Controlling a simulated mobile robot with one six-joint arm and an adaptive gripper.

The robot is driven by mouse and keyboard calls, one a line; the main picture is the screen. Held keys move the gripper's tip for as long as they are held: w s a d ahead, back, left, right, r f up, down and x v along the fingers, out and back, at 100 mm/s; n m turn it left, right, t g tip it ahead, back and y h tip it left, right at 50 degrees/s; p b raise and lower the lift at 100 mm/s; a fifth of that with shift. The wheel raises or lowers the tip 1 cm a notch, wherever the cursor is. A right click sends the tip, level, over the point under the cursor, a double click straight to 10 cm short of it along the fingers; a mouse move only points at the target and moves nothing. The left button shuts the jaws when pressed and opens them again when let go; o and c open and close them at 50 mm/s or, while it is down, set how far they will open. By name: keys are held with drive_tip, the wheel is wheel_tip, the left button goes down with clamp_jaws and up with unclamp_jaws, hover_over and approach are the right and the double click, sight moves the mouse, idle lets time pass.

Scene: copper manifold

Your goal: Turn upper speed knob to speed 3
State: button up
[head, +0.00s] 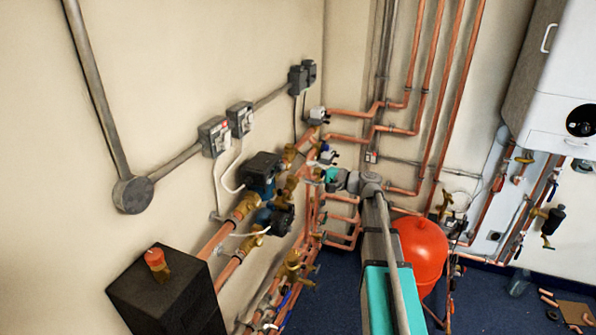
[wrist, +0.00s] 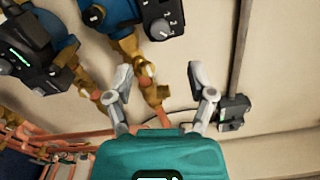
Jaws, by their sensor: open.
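Two blue-bodied pumps with black control boxes sit on the copper pipes along the left wall. The upper pump (head: 262,172) is just above the lower pump (head: 275,216) in the head view. In the wrist view the upper pump's black box (wrist: 158,12) is at the top, with its round grey upper speed knob (wrist: 160,29) and small white marks beside it. The knob's exact setting is too small to read. The lower pump (wrist: 22,48) shows at upper left. My gripper (wrist: 160,80) is open and empty, its fingers apart and clear of the knob.
A brass fitting (wrist: 148,80) shows between and beyond my fingers. A grey wall box (wrist: 232,112) and conduit lie on the right of the wrist view. Copper pipes (head: 345,215) and a red tank (head: 420,250) stand near my arm. A dark box (head: 165,295) is at front left.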

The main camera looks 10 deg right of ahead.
drive_tip(key=shift+v, duration=2.1)
drive_tip(key=s+a+f+n+g+h, duration=0.5)
drive_tip(key=s+a+f+g+h, duration=0.15)
drive_tip(key=s+a+f, duration=0.5)
drive_tip(key=s+f+n+g+h, duration=0.4)
drive_tip(key=s+f+h, duration=0.3)
drive_tip(key=s, duration=0.3)
drive_tip(key=shift+s+d+n+h, duration=0.2)
drive_tip(key=shift+d+n+h, duration=0.15)
drive_tip(key=shift+h, duration=0.2)
